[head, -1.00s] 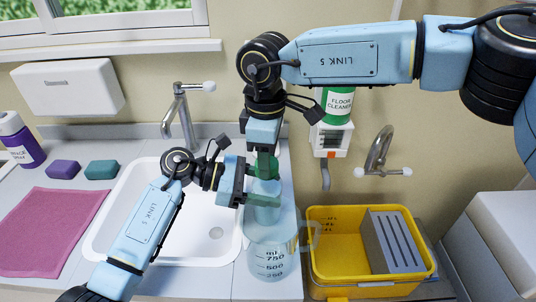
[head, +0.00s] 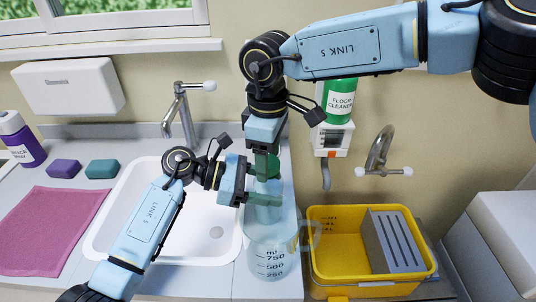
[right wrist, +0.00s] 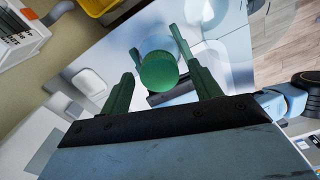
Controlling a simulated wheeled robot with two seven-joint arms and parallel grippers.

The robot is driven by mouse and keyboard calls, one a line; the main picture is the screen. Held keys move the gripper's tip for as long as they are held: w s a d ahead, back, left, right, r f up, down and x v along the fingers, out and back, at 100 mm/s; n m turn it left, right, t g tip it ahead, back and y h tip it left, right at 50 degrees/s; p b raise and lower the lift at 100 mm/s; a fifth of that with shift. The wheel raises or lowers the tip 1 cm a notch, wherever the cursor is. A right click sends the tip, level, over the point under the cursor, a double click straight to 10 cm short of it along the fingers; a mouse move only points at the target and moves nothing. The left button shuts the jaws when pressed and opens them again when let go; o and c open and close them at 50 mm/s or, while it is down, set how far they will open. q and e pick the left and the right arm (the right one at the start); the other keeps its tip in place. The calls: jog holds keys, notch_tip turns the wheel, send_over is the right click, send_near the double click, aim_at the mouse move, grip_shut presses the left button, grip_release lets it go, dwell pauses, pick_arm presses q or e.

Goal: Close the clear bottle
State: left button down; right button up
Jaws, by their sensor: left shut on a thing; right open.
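The clear bottle (head: 266,214) stands on the counter right of the sink, partly hidden by my left gripper and a clear jug. My left gripper (head: 265,184) comes in from the left and is shut on the bottle's upper part. A round green cap (right wrist: 159,70) shows from above in the right wrist view, at the bottle's top; I cannot tell whether it is screwed tight. My right gripper (right wrist: 154,76) points down from above, open, with its green fingers either side of the cap. In the head view those fingers partly hide the cap.
The clear measuring jug (head: 270,262) stands close in front of the bottle, its handle to the right. A yellow bucket (head: 330,285) stands further right. The white sink (head: 130,232) lies left, with a tap (head: 182,115) behind. A floor cleaner bottle (head: 340,100) hangs on the wall.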

jog(key=shift+r, duration=2.3)
jog(key=shift+c, duration=0.3)
